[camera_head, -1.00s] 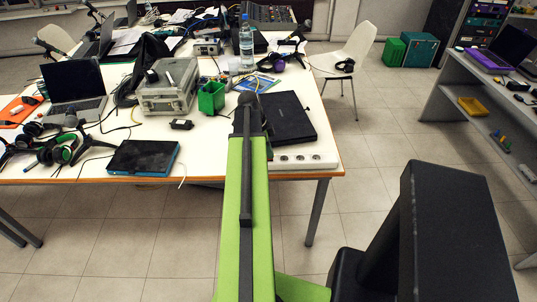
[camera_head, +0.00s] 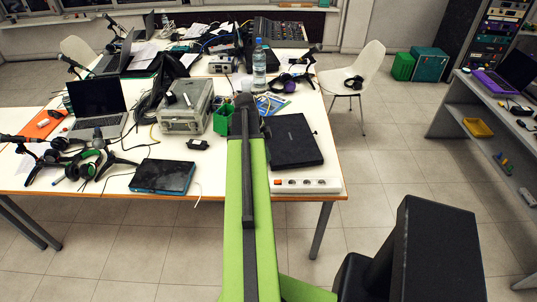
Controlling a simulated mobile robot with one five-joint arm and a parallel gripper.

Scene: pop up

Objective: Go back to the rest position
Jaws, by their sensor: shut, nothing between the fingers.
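My green arm (camera_head: 248,215) reaches forward from the bottom middle of the view, with a dark bar along its top. My gripper (camera_head: 246,108) is the dark part at its far end, seen from behind against the white table (camera_head: 225,187). It looks shut and empty; its fingertips are hard to make out.
The table holds a silver case (camera_head: 186,108), a water bottle (camera_head: 259,62), an open laptop (camera_head: 97,105), headphones, a dark tablet-like device (camera_head: 163,176) and a power strip (camera_head: 306,185). A white chair (camera_head: 362,68) and a shelf (camera_head: 480,95) stand right. Floor between them is clear.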

